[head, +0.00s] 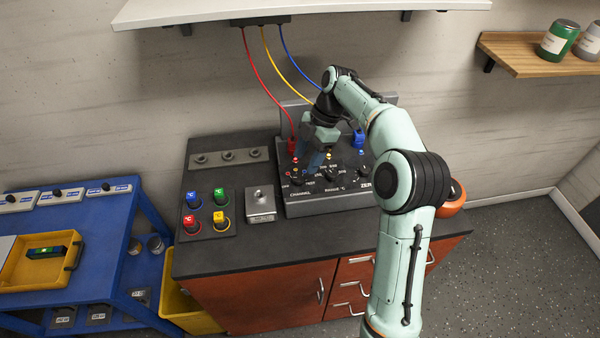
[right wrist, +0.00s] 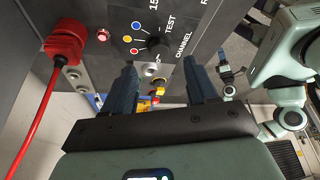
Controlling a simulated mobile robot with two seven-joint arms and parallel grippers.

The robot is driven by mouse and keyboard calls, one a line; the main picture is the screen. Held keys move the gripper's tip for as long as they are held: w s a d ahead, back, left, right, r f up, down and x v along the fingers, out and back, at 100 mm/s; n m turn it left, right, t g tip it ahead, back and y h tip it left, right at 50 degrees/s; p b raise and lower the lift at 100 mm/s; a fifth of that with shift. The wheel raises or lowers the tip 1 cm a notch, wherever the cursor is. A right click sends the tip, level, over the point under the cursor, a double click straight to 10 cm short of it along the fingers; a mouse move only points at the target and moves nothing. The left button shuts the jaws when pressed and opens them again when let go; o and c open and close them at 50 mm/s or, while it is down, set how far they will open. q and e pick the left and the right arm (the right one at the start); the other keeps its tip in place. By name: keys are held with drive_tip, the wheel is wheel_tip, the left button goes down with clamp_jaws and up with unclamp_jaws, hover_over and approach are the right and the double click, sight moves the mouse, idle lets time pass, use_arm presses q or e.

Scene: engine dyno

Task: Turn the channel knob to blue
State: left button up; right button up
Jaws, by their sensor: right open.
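The channel knob (right wrist: 157,44) is a small black knob on the dark control box (head: 340,200), beside the words TEST and CHANNEL. Blue, yellow and red dots lie around one side of it in the right wrist view. I cannot tell which mark its pointer faces. My right gripper (head: 311,163) is over the left part of the box. In the right wrist view its open fingers (right wrist: 160,65) are on either side of the knob's line, with nothing between them. Contact with the knob cannot be made out.
A red plug (right wrist: 67,42) with a red cable stands beside the knob's panel. Yellow and blue cables also run to the box. A grey block (head: 260,204) and a pad with coloured tags (head: 208,213) are to its left. The counter's front strip (head: 260,257) is clear.

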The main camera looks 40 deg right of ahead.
sight(298, 177)
drive_tip(key=x, duration=0.4)
drive_tip(key=shift+a+f, duration=0.1)
drive_tip(key=shift+w+a+f+b, duration=0.1)
drive_tip(key=shift+a+f+b, duration=0.15)
drive_tip(key=shift+f, duration=0.25)
drive_tip(key=c, duration=1)
